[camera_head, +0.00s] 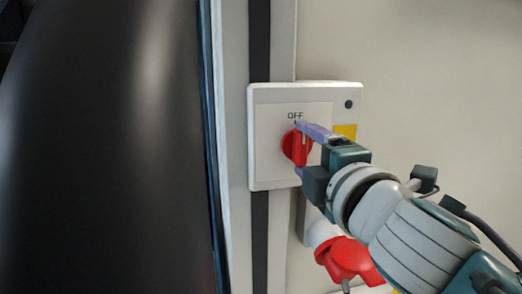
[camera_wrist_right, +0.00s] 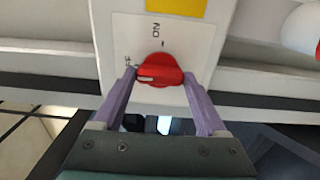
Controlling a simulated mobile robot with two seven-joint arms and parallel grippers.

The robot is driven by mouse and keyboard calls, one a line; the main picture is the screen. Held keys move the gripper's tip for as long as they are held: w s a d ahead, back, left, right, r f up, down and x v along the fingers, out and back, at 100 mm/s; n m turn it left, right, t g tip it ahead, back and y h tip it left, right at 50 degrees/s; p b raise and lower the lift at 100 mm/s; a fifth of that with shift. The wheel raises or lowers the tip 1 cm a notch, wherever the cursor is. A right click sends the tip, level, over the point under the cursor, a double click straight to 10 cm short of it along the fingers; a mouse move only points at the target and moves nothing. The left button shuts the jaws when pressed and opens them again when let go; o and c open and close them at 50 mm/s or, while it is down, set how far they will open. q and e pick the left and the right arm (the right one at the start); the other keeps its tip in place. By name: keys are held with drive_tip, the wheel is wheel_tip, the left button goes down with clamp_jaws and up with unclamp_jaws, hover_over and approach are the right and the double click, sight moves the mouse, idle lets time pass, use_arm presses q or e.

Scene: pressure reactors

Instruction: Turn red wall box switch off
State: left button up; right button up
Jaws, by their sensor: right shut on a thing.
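The wall box (camera_head: 265,170) is a pale, slightly tilted square on the wall, with "OFF" printed above its red switch knob (camera_head: 291,147). The knob's grip ridge stands about upright in the head view, pointing toward "OFF". In the right wrist view the knob (camera_wrist_right: 158,70) lies crosswise, its white mark on the left near the "OFF" text, with "ON" above it. My right gripper (camera_head: 298,149) is shut on the knob, its purple fingers at the two ends of the ridge. The lower finger is mostly hidden in the head view. My left gripper is not in view.
A red plug or socket (camera_head: 345,258) with a white collar hangs below the box, close under my right arm. A large dark cylinder (camera_head: 100,150) fills the left side. A black strip (camera_head: 260,45) runs vertically behind the box. The wall at upper right is clear.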

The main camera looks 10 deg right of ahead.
drive_tip(key=o, duration=1.3)
drive_tip(key=shift+s, duration=0.1)
drive_tip(key=s+b, duration=0.2)
drive_tip(key=s, duration=0.7)
drive_tip(key=shift+s+d+b, duration=0.15)
drive_tip(key=shift+s+b, duration=0.15)
drive_tip(key=shift+s, duration=0.1)
